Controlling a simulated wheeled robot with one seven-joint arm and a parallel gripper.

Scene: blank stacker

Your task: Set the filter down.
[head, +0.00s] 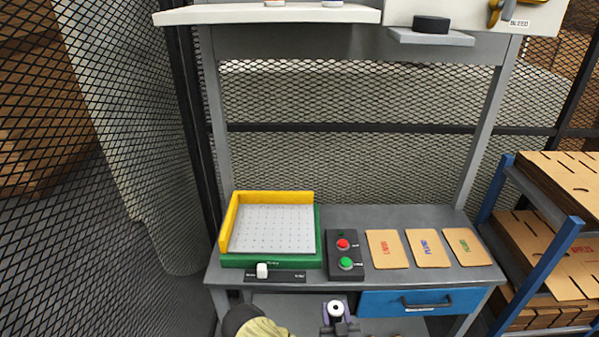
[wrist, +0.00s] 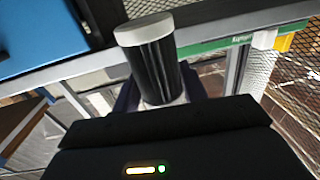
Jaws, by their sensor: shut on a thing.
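The filter is a black ribbed cylinder (wrist: 152,72) with a pale grey cap and a whitish band at its lower end. In the head view its pale round end (head: 335,307) shows with a dark centre. My gripper (head: 337,316) is shut on the filter, just in front of the workbench's front edge. In the wrist view the dark bluish fingers (wrist: 160,98) stand on both sides of the filter's lower part. The filter looks clear of the bench top (head: 345,280), and most of its body is hidden in the head view.
On the bench are a green and yellow tray fixture (head: 270,262), a black box with red and green buttons (head: 346,256) and several tan cards (head: 388,249). A blue drawer (head: 420,302) sits below. A small grey shelf (head: 458,37) holds a black disc. A blue rack (head: 548,263) stands right.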

